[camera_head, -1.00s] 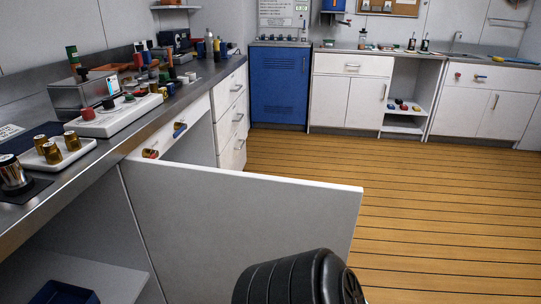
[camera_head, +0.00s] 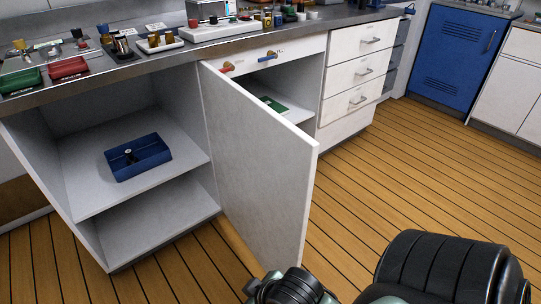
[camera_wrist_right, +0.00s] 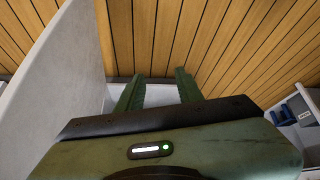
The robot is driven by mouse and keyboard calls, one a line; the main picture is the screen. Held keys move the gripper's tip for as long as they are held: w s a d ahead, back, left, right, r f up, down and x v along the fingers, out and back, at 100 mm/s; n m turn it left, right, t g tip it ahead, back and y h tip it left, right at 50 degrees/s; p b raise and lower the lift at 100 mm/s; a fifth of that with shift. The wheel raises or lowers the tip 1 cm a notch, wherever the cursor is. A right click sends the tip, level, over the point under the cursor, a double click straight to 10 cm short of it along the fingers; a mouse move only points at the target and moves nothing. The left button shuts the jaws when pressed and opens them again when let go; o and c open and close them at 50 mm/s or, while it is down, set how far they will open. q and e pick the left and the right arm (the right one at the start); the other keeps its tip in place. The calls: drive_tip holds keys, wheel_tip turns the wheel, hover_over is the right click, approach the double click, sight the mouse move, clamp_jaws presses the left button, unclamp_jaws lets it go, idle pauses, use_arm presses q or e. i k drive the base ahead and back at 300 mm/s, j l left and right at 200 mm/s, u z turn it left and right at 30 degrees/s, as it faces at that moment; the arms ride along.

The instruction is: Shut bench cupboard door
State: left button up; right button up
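The white cupboard door (camera_head: 262,165) stands wide open, jutting from the bench toward me in the head view. Its hinged edge is beside the open shelf compartment (camera_head: 140,195). In the right wrist view a pale panel that looks like the door (camera_wrist_right: 62,85) stands along the left side. My right gripper (camera_wrist_right: 158,90) has its two green fingers apart, with nothing held between them. It is to one side of the panel; I cannot see contact. Black parts of my arm show at the bottom of the head view. My left gripper is not in view.
A blue tray (camera_head: 138,157) lies on the compartment's upper shelf. A green item (camera_head: 272,104) shows in the opening behind the door. White drawers (camera_head: 358,72) and a blue cabinet (camera_head: 458,58) stand beyond. The wooden floor (camera_head: 400,160) right of the door is clear.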

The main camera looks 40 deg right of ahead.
sight(265, 167)
drive_tip(key=k+l, duration=0.1)
drive_tip(key=l, duration=0.3)
drive_tip(key=k+l+u, duration=0.1)
drive_tip(key=l, duration=0.35)
drive_tip(key=k+l+u, duration=0.1)
drive_tip(key=l, duration=0.3)
drive_tip(key=k+l, duration=0.15)
drive_tip(key=l, duration=0.25)
drive_tip(key=i+l, duration=0.15)
drive_tip(key=l, duration=0.25)
drive_tip(key=i+l+u, duration=0.1)
drive_tip(key=l, duration=0.3)
drive_tip(key=i+l, duration=0.1)
drive_tip(key=l, duration=0.35)
